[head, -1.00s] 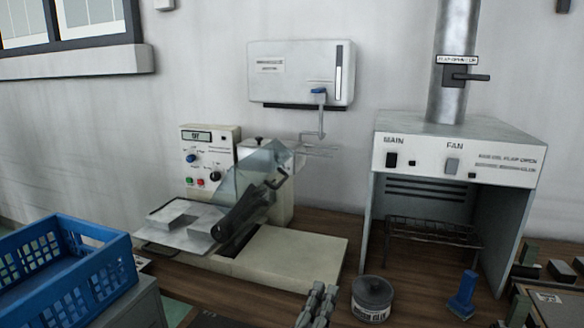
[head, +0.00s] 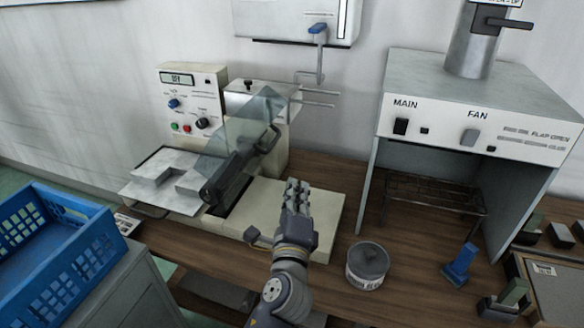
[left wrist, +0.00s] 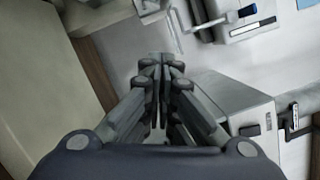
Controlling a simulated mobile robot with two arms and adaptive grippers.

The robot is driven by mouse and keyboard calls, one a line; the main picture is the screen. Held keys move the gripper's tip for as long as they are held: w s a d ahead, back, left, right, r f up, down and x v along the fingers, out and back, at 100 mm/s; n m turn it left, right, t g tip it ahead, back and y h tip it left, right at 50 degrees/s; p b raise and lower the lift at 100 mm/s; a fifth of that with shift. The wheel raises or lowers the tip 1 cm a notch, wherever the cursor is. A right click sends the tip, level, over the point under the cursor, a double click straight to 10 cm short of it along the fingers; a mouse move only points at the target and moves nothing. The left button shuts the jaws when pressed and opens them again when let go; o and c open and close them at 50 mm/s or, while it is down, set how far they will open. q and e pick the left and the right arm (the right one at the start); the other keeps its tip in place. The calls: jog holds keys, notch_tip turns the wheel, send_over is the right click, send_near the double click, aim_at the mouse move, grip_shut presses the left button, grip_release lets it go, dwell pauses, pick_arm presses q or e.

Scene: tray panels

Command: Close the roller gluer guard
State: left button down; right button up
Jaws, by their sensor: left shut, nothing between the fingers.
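The roller gluer (head: 290,200) is a cream machine on the bench with a control panel at its back left. Its clear guard (head: 238,128) stands raised and tilted, with a dark handle (head: 268,140) on its right side. The dark roller (head: 225,182) lies exposed below the guard. My left gripper (head: 296,186) is shut and empty, in front of the machine's right bed, to the right of and nearer than the guard handle. Its closed fingers also show in the left wrist view (left wrist: 160,65); the guard is not recognisable there. My right gripper is not in view.
A grey glue tin (head: 367,262) stands right of my left arm. A fume hood (head: 470,75) stands at the right and a blue crate (head: 60,240) at the left. A wall-mounted box with a blue-ended lever (head: 317,32) hangs behind the gluer.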

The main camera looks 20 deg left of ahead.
pick_arm(q)
jog(key=w+a+r+p, duration=0.2)
jog(key=w+a, duration=0.3)
jog(key=w, duration=0.3)
jog(key=shift+w+a+r+p, duration=0.25)
jog(key=shift+w+r+p, duration=0.1)
jog(key=shift+p, duration=0.4)
